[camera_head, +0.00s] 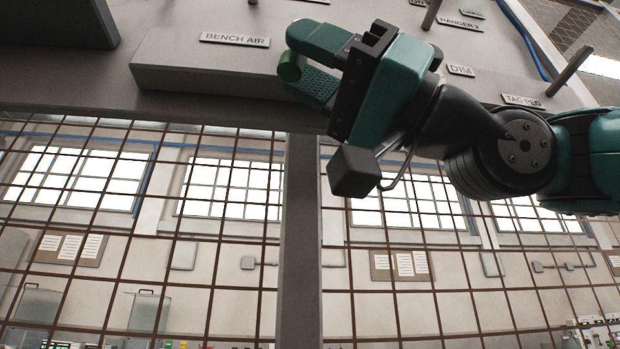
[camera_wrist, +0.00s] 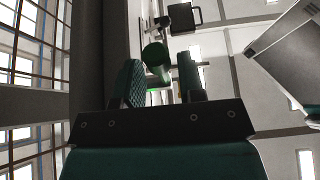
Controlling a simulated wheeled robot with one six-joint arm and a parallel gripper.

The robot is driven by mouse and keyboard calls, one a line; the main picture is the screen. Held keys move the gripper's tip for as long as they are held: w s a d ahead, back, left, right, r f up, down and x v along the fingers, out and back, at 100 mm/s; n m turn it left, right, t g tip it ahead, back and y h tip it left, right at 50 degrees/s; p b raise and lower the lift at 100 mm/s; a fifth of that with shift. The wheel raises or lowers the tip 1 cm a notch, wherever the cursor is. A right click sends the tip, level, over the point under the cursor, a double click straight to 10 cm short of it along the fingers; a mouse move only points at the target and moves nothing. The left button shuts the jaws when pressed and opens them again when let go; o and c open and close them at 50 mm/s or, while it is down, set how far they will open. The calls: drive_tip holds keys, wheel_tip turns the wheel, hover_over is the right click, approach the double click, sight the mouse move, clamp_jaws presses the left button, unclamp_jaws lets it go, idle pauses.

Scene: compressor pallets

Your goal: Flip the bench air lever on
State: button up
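The BENCH AIR label (camera_head: 235,39) sits on a grey panel block (camera_head: 190,65) in the head view. Just right of the label, a green cylindrical lever end (camera_head: 291,67) shows at my gripper's fingertips (camera_head: 305,64). In the wrist view the green lever end (camera_wrist: 155,54) is at the tips, between the two fingers (camera_wrist: 160,80). The fingers are apart, with a visible gap between the lever end and the right finger. The lever end is close to the left finger; I cannot tell if they touch. The lever's base is hidden.
Labels DIM (camera_head: 460,70) and TAG PEG (camera_head: 523,101), and a peg (camera_head: 570,70), are on the panel right of my arm. A wire mesh (camera_head: 120,220) and a grey post (camera_head: 300,240) lie below the panel in the head view.

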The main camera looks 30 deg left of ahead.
drive_tip(key=shift+r, duration=0.1)
idle(0.3)
drive_tip(key=b+v, duration=1.1)
drive_tip(key=v, duration=0.6)
drive_tip(key=shift+w+d+b, duration=0.15)
drive_tip(key=shift+d+b, duration=0.05)
drive_tip(key=shift+b, duration=0.1)
